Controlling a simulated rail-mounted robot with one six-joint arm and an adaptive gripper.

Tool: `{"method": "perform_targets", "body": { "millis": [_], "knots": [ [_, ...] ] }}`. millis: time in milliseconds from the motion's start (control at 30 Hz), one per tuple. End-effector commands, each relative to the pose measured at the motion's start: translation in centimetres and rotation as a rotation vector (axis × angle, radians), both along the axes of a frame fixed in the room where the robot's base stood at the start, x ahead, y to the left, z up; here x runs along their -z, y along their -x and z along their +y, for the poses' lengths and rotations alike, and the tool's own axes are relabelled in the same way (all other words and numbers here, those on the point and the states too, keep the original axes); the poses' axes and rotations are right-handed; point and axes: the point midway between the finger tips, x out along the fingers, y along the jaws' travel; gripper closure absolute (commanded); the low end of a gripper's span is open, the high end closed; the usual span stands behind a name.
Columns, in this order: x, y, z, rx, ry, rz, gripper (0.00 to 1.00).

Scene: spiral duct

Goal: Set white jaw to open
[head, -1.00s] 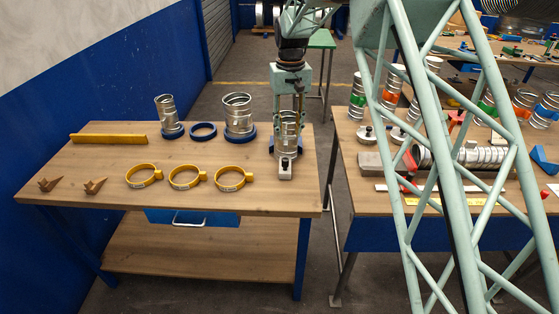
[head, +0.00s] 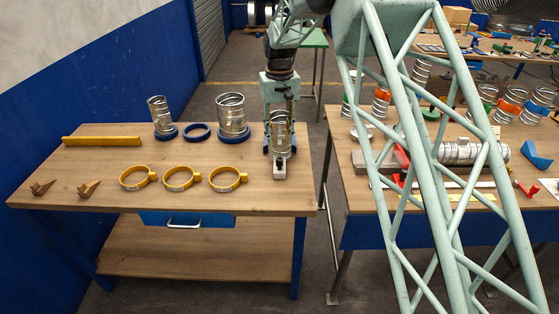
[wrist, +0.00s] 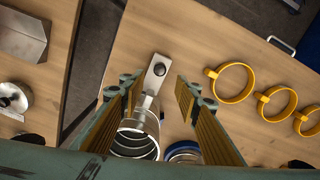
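My gripper (head: 280,108) hangs over the right end of the left wooden table. In the wrist view its two ribbed, yellow-brown fingers (wrist: 158,88) are wide apart with nothing gripped between them. Below it a short silver spiral duct (head: 280,136) stands upright on the table, with its open mouth (wrist: 136,144) showing in the wrist view. A light grey plate with a dark knob (wrist: 157,72) lies at the duct's front side. I cannot make out a part that is clearly a white jaw. Contact between fingers and duct cannot be told.
Three yellow ring clamps (head: 181,178) lie left of the duct. Two more ducts in blue collars (head: 233,116), a loose blue ring (head: 197,131) and a yellow bar (head: 102,141) are behind. The right table (head: 352,198) holds many parts. A gap separates the tables.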

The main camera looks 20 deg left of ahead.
Motion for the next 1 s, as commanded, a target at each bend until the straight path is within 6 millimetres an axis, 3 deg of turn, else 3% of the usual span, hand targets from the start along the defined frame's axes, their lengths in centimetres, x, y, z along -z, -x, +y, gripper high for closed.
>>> {"method": "perform_targets", "body": {
  "millis": [600,1000],
  "knots": [
    [8.1,0.1,0.0,0.0,0.002,0.002,0.7],
    [11.2,0.0,0.0,0.0,0.0,0.0,0.7]
  ]
}}
